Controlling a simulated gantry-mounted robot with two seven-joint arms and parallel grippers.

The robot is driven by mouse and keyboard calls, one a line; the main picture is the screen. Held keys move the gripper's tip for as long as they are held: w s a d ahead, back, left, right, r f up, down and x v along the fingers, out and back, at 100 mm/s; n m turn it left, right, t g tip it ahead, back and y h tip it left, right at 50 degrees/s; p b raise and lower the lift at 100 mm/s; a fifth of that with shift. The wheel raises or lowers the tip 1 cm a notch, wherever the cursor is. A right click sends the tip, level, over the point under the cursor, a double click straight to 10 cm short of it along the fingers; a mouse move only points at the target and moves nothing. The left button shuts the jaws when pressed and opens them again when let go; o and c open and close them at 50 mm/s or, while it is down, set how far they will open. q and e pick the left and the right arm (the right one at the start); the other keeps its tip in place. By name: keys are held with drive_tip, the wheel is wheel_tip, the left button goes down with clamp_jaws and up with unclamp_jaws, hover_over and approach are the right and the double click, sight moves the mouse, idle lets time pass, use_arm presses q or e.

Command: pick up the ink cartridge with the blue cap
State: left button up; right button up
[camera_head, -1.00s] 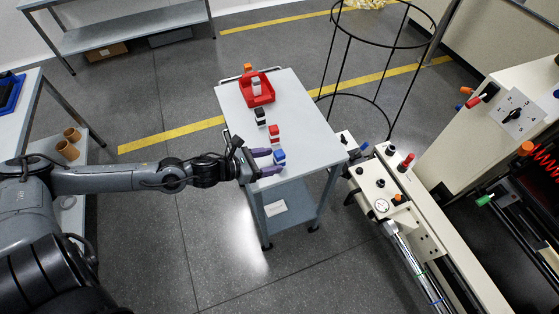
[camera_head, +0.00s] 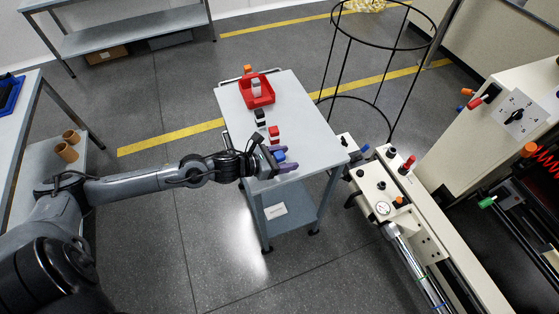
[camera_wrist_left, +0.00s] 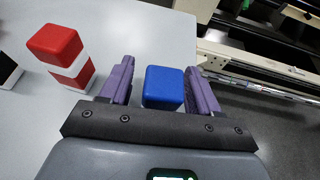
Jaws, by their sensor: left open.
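The ink cartridge with the blue cap (camera_head: 279,156) stands near the front end of the grey cart top. In the left wrist view its blue cap (camera_wrist_left: 163,85) shows between the two purple fingers; its lower body is hidden. My left gripper (camera_head: 289,157) is open, with one finger on each side of the cartridge. In the left wrist view a gap shows at the right finger; the left finger looks apart from it too. My right gripper is not in view.
A red-and-white cartridge (camera_head: 274,133) stands just behind, and a black-and-white one (camera_head: 260,117) farther back. A red bin (camera_head: 268,99) holding a grey-and-white item sits toward the far end, with an orange-capped item (camera_head: 248,69) beyond. Cream machinery (camera_head: 383,190) stands close on the right.

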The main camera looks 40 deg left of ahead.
use_arm(q)
drive_tip(key=c, duration=1)
drive_tip(key=shift+c, duration=0.2)
